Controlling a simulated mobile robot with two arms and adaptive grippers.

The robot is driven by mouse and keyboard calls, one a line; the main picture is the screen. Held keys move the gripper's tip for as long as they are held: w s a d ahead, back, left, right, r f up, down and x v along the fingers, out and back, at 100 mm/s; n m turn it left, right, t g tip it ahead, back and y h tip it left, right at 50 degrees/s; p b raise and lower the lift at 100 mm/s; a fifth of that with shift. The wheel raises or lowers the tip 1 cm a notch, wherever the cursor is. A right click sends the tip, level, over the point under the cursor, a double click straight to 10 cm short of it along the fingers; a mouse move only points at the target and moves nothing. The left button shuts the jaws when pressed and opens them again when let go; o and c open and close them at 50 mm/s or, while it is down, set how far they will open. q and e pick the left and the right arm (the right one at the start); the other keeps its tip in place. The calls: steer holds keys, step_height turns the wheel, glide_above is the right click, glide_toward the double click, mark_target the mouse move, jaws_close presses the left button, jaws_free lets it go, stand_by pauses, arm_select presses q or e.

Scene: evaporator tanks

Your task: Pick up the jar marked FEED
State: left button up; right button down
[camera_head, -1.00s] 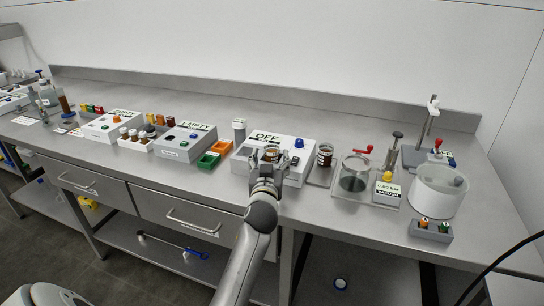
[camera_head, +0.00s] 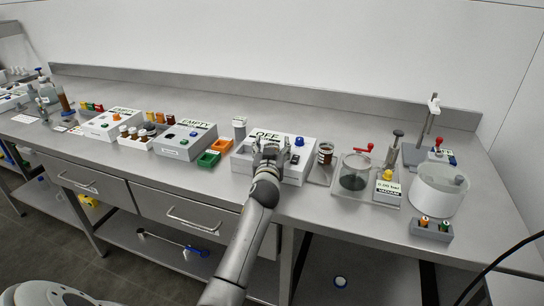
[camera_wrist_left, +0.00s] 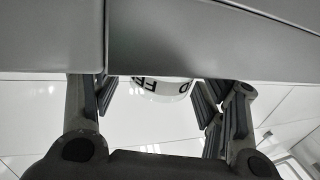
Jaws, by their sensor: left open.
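My left gripper (camera_head: 272,148) is open over the front of the white box marked OFF (camera_head: 298,165) in the head view. In the left wrist view, a rounded white piece with dark letters reading FE (camera_wrist_left: 150,86), which looks like the FEED jar's label, shows between the two open fingers, apart from both. A grey surface (camera_wrist_left: 200,40) hides the rest of it. In the head view the gripper covers that spot, so the jar cannot be made out there. My right gripper is not in view.
A dark jar with a pale label (camera_head: 325,154) stands just right of the box. A clear chamber (camera_head: 353,172) and a white tub (camera_head: 438,190) stand further right. The bench front edge is close below.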

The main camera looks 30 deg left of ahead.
arm_select(q)
steer(key=c, duration=1.3)
steer(key=shift+c, duration=0.2)
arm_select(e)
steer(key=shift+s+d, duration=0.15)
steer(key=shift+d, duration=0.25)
arm_select(q)
steer(key=shift+r, duration=0.1)
